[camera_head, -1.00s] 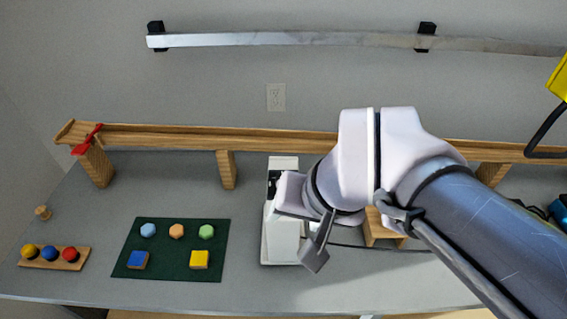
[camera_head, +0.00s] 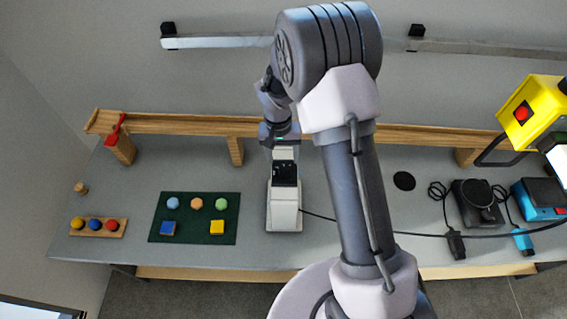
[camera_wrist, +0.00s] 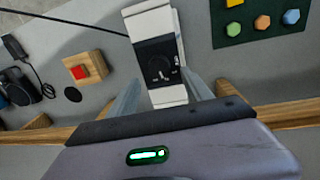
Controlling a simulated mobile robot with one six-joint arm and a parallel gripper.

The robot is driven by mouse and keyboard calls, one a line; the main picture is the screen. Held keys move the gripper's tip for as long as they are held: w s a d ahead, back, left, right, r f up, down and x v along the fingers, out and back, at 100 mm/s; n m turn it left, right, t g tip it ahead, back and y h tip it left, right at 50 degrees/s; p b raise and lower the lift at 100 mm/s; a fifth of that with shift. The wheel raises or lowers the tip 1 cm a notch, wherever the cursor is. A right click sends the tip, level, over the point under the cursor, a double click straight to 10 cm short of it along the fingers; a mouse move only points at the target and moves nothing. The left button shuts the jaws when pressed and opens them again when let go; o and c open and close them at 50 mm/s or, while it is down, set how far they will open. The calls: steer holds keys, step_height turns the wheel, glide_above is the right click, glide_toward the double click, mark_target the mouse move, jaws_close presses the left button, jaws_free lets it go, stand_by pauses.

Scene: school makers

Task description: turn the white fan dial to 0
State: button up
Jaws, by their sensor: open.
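In the wrist view the white body (camera_wrist: 150,22) carries a round black dial (camera_wrist: 160,67) with small white marks, too small to read. My gripper (camera_wrist: 162,78) is open, with one finger on each side of the panel in that picture. It holds nothing. I cannot tell whether a finger touches the device. In the head view my gripper (camera_head: 280,136) is over the far end of the device, its fingertips hard to make out.
A wooden rail (camera_head: 185,125) runs along the back. A green mat (camera_head: 195,232) with coloured pieces lies left. A red button on a wooden block (camera_wrist: 97,62) shows in the wrist view. Black (camera_head: 478,205) and blue (camera_head: 540,200) devices with cables lie right.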

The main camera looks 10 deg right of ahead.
mark_target(284, 168)
steer(key=f, duration=0.5)
steer(key=shift+s+d+f, duration=0.1)
steer(key=shift+d, duration=0.1)
jaws_close()
